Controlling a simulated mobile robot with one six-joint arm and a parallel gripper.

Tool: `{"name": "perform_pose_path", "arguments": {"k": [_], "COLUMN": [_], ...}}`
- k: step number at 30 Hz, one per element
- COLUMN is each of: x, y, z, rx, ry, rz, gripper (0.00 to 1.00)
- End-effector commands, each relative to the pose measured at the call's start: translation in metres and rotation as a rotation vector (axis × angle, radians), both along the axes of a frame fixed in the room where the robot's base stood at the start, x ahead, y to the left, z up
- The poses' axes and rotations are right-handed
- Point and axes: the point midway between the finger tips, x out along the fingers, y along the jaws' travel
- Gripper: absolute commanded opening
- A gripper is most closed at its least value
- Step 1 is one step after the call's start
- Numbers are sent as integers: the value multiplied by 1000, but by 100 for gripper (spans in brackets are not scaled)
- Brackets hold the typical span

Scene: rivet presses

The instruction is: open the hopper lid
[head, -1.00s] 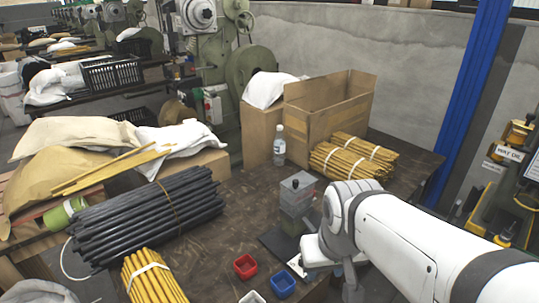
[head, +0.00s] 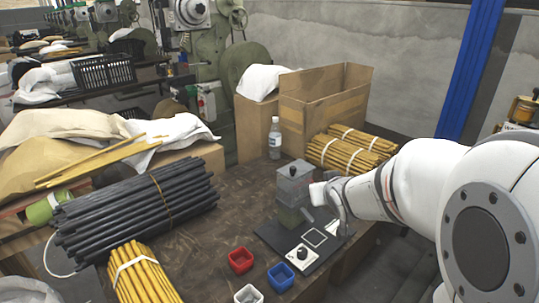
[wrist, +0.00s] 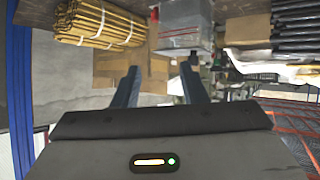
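The hopper is a grey box (head: 294,188) standing on a black base plate (head: 285,241) on the table. Its lid (head: 294,169) has a dark knob on top and looks closed. In the wrist view the grey hopper (wrist: 184,32) is at the top, a little right of centre, beyond the fingers. My gripper (wrist: 160,70) is open, with its two fingers apart and nothing visible between them. In the head view my wrist is just right of the hopper; the fingers are hard to make out, and I cannot tell if they touch it.
Red (head: 240,261), blue (head: 281,276) and white (head: 249,294) bins stand in front of the base plate. A bottle (head: 275,139), a cardboard box (head: 325,105) and tied yellow sticks (head: 350,150) are behind. Black rods (head: 135,215) lie to the left.

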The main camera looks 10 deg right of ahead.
Motion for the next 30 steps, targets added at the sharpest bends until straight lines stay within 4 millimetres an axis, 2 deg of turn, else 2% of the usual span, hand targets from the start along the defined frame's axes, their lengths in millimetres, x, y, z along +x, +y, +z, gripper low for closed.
{"name": "perform_pose_path", "arguments": {"k": [1, 6, 12, 20, 30], "x": [17, 57, 72, 82, 131], "y": [-1, 10, 24, 34, 53], "z": [-18, -32, -41, -40, -40], "rx": [9, 76, 174, 221, 219], "ry": [-62, -291, -462, -527, -526], "rz": [32, 181, 323, 383, 384], "gripper": [38, 38, 38, 38, 38]}}
